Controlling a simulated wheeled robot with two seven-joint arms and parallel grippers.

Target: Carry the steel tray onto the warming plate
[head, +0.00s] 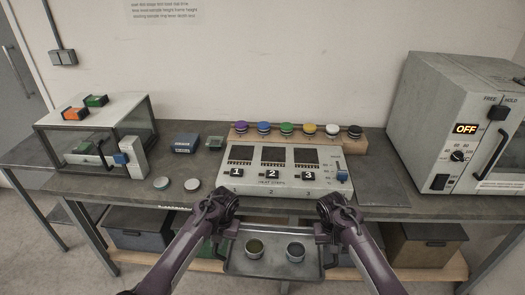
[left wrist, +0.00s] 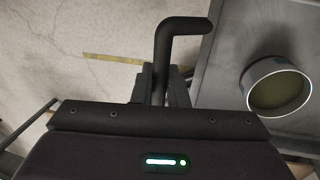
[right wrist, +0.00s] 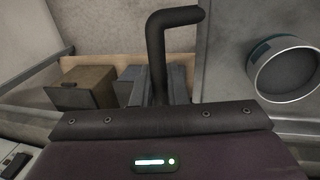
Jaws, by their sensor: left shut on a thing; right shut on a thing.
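The steel tray (head: 275,267) hangs level in front of the bench, below its front edge. Two round tins ride in it, one with olive contents (head: 255,247) and one greyer (head: 295,251). My left gripper (head: 230,231) is shut on the tray's left black handle, which shows as a bent bar in the left wrist view (left wrist: 181,28). My right gripper (head: 322,233) is shut on the right handle, seen in the right wrist view (right wrist: 174,18). A thin dark flat plate (head: 384,192) lies on the bench, right of the numbered console; I cannot tell if it is the warming plate.
The numbered console (head: 283,168) stands mid-bench, with a rack of coloured knobs (head: 299,136) behind. A grey oven (head: 455,125) reading OFF stands right, a clear-sided case (head: 95,145) left. Two loose discs (head: 176,184) lie near the front edge. Boxes (head: 427,243) sit on the lower shelf.

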